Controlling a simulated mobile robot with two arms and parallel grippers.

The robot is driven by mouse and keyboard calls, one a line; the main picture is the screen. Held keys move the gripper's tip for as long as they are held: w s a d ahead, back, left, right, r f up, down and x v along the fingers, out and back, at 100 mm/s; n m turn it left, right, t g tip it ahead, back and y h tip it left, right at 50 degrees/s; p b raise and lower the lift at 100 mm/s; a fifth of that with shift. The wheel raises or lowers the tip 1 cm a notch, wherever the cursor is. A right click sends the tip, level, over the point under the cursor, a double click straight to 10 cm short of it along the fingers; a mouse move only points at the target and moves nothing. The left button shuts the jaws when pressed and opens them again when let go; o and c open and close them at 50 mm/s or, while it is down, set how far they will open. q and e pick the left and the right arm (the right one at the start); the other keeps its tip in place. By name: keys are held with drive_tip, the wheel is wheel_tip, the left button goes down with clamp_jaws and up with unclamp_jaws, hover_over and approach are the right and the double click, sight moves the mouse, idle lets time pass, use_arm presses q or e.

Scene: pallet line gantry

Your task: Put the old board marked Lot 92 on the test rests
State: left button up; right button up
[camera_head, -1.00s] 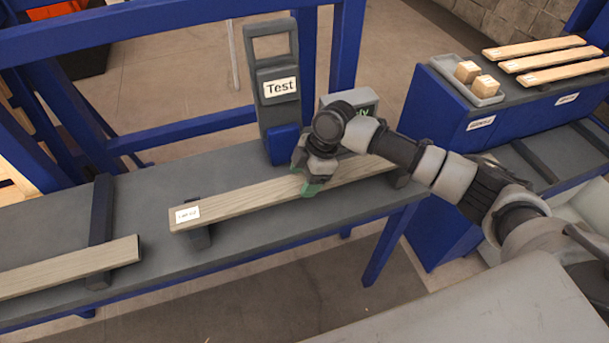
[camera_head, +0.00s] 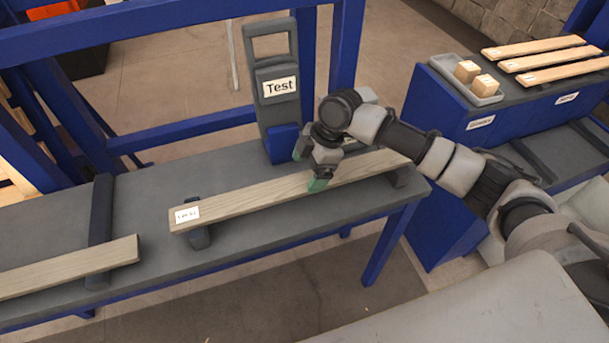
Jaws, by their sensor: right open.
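A long weathered grey-brown board (camera_head: 248,200) lies across two dark rests on the grey bench, under the Test stand. Its white label at the left end appears to read Lot 92, though it is small. The left test rest (camera_head: 199,237) shows below the board's labelled end, and the right test rest (camera_head: 400,178) shows below its other end. My right gripper (camera_head: 308,172) is open just above the board's middle, its green-tipped fingers to either side of the board. Whether the fingers touch it I cannot tell. My left gripper is not in view.
The Test stand (camera_head: 277,88) rises behind the board. Another old board (camera_head: 70,268) lies on a dark support (camera_head: 101,225) at the left. A blue cabinet (camera_head: 455,120) at the right carries a tray (camera_head: 450,80) with two wooden blocks and several light boards.

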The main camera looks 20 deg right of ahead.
drive_tip(key=v, duration=0.9)
drive_tip(key=shift+s, duration=0.1)
